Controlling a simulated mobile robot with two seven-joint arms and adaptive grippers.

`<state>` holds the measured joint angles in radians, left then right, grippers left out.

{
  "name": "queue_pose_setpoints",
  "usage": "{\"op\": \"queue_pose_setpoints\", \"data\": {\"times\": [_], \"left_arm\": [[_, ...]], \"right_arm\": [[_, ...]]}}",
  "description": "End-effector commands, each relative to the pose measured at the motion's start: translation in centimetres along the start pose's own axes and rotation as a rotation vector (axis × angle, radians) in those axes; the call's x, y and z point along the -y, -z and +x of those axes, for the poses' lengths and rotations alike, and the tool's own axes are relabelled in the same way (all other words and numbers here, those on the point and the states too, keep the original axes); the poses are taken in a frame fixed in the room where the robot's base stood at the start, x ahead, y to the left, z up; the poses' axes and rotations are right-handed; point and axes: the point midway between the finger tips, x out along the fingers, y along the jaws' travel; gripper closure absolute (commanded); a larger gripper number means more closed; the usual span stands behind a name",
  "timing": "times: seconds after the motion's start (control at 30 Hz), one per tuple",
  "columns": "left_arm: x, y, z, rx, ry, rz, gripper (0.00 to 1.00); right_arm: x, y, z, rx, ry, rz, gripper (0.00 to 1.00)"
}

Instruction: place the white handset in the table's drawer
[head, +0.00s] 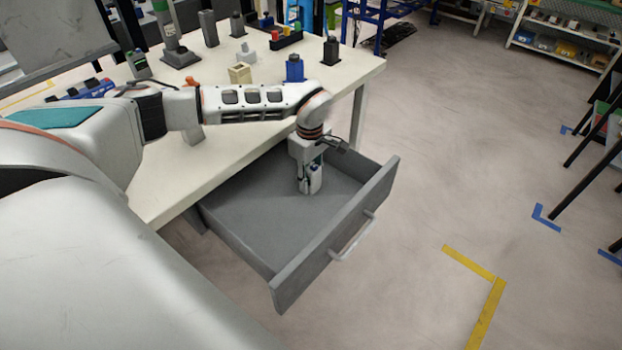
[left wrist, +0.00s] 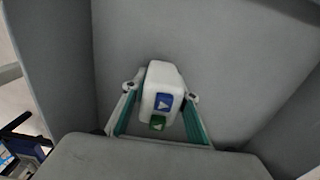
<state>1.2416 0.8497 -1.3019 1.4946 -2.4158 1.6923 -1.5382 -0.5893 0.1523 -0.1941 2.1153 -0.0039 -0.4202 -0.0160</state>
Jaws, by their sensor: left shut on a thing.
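The white handset (left wrist: 161,85) has a blue button and a green button, seen between the two fingers in the left wrist view. My left gripper (left wrist: 158,118) is shut on it. In the head view my left gripper (head: 311,182) points down inside the open drawer (head: 247,213), toward its back right part. The handset is mostly hidden by the gripper there. The grey drawer is pulled out from under the white table (head: 180,176) and its floor looks otherwise empty. I cannot tell whether the handset touches the drawer floor. My right gripper is not in view.
The drawer's front panel (head: 340,235) with its bar handle stands toward the aisle. On the tabletop are a blue bottle (head: 295,69), a black bottle (head: 330,50), a beige block (head: 240,73) and several other items.

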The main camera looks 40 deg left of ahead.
Motion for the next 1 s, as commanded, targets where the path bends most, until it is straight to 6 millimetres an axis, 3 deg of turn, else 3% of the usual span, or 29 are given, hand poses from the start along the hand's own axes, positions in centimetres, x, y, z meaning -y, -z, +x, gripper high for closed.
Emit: {"op": "queue_pose_setpoints", "data": {"times": [0.23, 0.27, 0.3, 0.73, 1.0], "left_arm": [[0.0, 0.0, 0.2, 0.000, 0.000, 0.000, 0.96], [0.0, 0.0, 0.2, 0.000, 0.000, 0.000, 0.64], [0.0, 0.0, 0.2, 0.000, 0.000, 0.000, 0.55], [-0.1, 0.0, -0.4, 0.000, -0.003, 0.001, 0.55], [-0.3, 0.0, -5.5, -0.001, -0.011, 0.001, 0.55]], "right_arm": [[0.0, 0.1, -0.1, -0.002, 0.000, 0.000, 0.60], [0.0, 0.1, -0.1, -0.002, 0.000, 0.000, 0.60], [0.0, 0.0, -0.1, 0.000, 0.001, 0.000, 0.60], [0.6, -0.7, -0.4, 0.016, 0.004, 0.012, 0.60], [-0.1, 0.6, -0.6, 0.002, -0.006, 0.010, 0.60]]}}
